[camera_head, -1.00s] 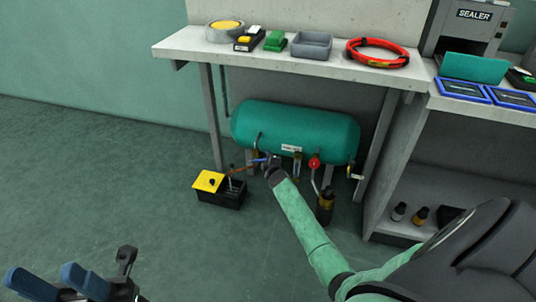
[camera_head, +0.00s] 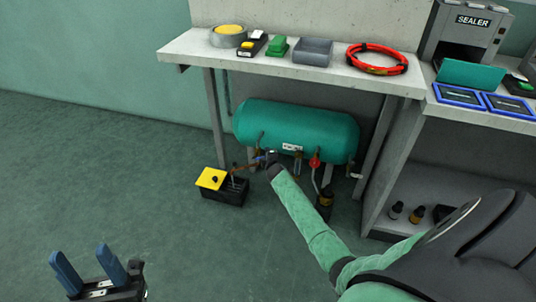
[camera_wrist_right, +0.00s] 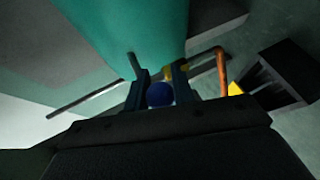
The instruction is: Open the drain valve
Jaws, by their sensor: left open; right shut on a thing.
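The green tank (camera_head: 295,128) lies under the workbench with several fittings along its lower side. My right gripper (camera_head: 268,158) is at the lower left of the tank, by the copper pipe (camera_head: 243,167). In the right wrist view my right gripper (camera_wrist_right: 160,80) is shut on a round blue valve handle (camera_wrist_right: 160,95), which sits between its fingers. My arm and gripper hide most of the valve in the head view, so how far it is turned cannot be told. My left gripper (camera_head: 80,255) is open and empty at the lower left, above the floor.
A black box with a yellow part on top (camera_head: 213,179) stands on the floor under the copper pipe. A red-handled valve (camera_head: 314,161) is right of my right gripper. The workbench (camera_head: 335,75) carries a red hose coil (camera_head: 377,58) and a grey tray (camera_head: 312,51). The left floor is clear.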

